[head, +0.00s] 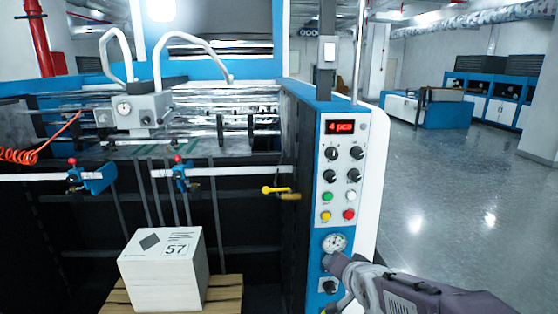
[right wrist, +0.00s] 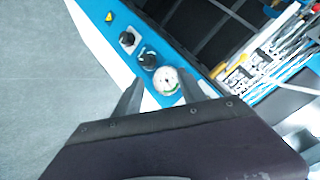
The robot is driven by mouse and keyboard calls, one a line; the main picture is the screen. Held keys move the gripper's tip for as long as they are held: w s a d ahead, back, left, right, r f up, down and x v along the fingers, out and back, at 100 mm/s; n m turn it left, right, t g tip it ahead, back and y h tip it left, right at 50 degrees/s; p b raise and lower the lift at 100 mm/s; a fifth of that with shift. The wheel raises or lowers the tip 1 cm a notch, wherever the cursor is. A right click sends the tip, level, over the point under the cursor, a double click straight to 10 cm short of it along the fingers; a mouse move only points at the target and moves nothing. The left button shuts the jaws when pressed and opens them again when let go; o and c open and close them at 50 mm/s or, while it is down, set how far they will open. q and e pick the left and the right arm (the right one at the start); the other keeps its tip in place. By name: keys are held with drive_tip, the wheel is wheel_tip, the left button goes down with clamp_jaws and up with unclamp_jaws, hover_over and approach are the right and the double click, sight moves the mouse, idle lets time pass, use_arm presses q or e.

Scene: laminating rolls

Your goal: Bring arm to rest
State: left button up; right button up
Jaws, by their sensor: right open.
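My right arm comes in from the lower right of the head view, with its gripper (head: 340,275) in front of the lower control panel, close to a round gauge (head: 334,243). In the right wrist view my right gripper (right wrist: 162,82) has its two dark fingers apart, with nothing seen held between them. The gauge (right wrist: 166,80) shows between the fingers in that view; whether they touch the panel I cannot tell. My left gripper is not in view.
The blue and white control panel (head: 342,170) has a red display reading "4 pcs", knobs and buttons. A white paper stack (head: 165,275) marked 57 stands on a wooden pallet (head: 225,295). A yellow-handled lever (head: 275,190) juts out left of the panel. Open floor (head: 450,200) lies right.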

drive_tip(key=s+f+n+g, duration=0.7)
drive_tip(key=s+f+g, duration=0.2)
drive_tip(key=s+f, duration=0.7)
drive_tip(key=s, duration=0.4)
drive_tip(key=shift+s+f, duration=0.25)
drive_tip(key=shift+f, duration=0.15)
